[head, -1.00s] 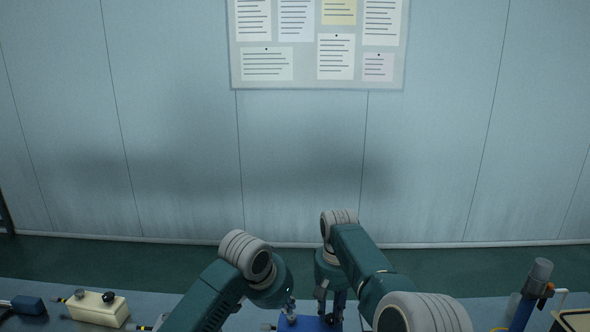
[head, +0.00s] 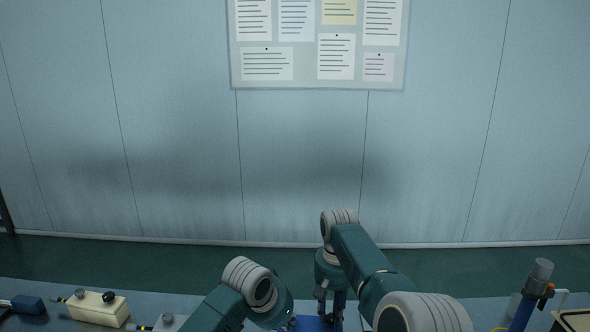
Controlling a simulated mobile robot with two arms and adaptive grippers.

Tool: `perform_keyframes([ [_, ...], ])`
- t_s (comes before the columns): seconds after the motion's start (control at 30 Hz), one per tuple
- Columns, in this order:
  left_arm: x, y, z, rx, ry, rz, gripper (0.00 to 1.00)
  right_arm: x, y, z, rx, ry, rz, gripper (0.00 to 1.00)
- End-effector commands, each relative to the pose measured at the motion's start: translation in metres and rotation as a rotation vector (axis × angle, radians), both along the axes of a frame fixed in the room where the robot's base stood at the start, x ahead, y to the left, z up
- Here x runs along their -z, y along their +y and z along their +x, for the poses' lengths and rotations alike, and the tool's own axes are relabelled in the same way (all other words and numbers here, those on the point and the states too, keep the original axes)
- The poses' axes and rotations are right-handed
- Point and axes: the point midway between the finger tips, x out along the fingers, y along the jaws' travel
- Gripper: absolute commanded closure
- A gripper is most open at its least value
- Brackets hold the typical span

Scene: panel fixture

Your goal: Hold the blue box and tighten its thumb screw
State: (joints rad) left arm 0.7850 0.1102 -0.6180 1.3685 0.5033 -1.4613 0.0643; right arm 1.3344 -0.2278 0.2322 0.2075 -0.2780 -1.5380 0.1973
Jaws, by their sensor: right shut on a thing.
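The blue box (head: 312,323) is at the bottom edge of the head view, between my two arms. Only a small part of its top shows, and its thumb screw cannot be made out. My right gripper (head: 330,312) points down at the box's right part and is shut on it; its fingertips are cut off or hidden. My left gripper (head: 289,323) is low at the box's left side, mostly behind its own arm and the picture edge, so its jaws cannot be read.
On the bench, a cream box (head: 97,308) with dark and grey knobs and a dark blue block (head: 28,304) stand at the left. A grey-topped blue tool (head: 531,293) stands at the right, near a dark-rimmed tray (head: 573,322). A wall with a notice board is behind.

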Motion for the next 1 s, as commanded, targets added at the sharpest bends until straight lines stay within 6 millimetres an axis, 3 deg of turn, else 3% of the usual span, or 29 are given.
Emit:
perform_keyframes([
  [1.0,-0.0009,0.0034,0.0085,-0.003,-0.003,0.000,1.00,0.0000,0.0003,-0.0010,-0.002,0.003,0.000,1.00],
])
